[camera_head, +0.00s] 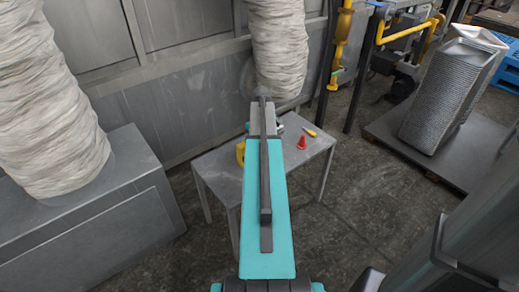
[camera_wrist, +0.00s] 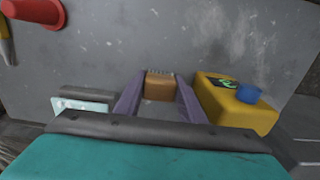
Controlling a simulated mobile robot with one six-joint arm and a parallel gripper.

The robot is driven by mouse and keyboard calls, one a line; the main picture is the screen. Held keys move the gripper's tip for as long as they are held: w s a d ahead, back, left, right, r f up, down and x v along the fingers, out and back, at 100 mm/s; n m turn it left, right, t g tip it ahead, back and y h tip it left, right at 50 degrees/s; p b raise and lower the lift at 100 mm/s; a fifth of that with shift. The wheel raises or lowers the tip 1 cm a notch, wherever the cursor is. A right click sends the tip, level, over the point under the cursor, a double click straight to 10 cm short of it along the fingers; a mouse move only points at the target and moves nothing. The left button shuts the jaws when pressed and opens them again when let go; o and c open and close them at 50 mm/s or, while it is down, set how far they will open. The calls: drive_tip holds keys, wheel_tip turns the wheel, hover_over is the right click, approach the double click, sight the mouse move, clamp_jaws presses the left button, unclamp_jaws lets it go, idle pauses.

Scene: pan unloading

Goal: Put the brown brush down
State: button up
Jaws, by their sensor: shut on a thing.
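The brown brush (camera_wrist: 159,86) shows in the wrist view between the two purple fingers of my gripper (camera_wrist: 158,95). It is a small brown block with a row of bristles along its far edge. My gripper is shut on it. Behind it is the grey top of the small table (camera_wrist: 150,40), which also shows in the head view (camera_head: 313,166). I cannot tell whether the brush touches the tabletop. In the head view my arm hides the brush and the gripper.
In the wrist view, a yellow box (camera_wrist: 240,112) with a blue cap (camera_wrist: 248,93) is close right of the brush. A grey and pale thing (camera_wrist: 85,103) is left. A red cone (camera_head: 302,142) and yellow-handled tool (camera_head: 309,132) lie farther off; bare tabletop lies between.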

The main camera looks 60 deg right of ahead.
drive_tip(key=shift+f, duration=0.1)
drive_tip(key=o, duration=0.9)
wheel_tip(320, 180, up, 12)
drive_tip(key=shift+r+p, duration=0.15)
drive_tip(key=shift+p, duration=1.1)
